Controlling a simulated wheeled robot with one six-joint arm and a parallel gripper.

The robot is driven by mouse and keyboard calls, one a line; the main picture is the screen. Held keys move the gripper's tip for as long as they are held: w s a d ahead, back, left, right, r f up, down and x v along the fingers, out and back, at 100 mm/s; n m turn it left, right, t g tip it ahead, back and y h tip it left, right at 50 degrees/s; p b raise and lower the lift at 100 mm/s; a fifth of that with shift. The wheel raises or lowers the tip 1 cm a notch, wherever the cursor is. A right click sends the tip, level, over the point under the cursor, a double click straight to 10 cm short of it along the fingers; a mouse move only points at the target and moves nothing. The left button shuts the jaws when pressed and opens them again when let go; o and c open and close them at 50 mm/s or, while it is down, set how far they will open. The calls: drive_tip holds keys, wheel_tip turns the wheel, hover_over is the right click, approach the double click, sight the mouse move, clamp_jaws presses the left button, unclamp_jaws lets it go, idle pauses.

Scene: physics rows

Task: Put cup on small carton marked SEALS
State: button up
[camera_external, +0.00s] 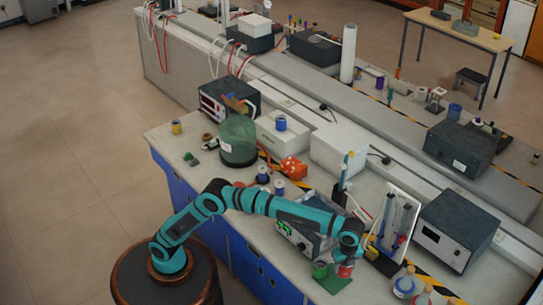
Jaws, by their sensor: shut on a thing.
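My gripper (346,260) is at the end of my teal arm, pointing down over the near edge of the bench. It is shut on a small red cup-like thing (344,271); the wrist hides the fingers and its upper part. A green cup-like container (320,270) stands just left of it. A flat green thing (334,286) lies below both; I cannot tell whether the red cup touches it. No SEALS lettering can be read at this size, so I cannot tell which thing is the small carton.
A grey instrument (301,241) stands behind my forearm. A white panel rack with tubes (399,217) is right of my wrist. Flasks (404,285) stand at the right front.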

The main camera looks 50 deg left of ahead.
drive_tip(key=w+a+r+m, duration=0.2)
drive_tip(key=w+a+r, duration=0.25)
drive_tip(key=w, duration=0.45)
drive_tip(key=w+a+r+m, duration=0.2)
drive_tip(key=w+a+r, duration=0.25)
drive_tip(key=w, duration=0.35)
drive_tip(key=w+a+r+m, duration=0.25)
drive_tip(key=w+a, duration=0.25)
drive_tip(key=w, duration=0.4)
drive_tip(key=m, duration=0.4)
hover_over(368, 218)
wheel_tip(368, 218, down, 6)
drive_tip(key=shift+s+d+f, duration=0.1)
drive_tip(key=shift+f, duration=4.75)
drive_tip(key=o, duration=1)
drive_tip(key=shift+f, duration=0.1)
drive_tip(key=shift+c, duration=0.2)
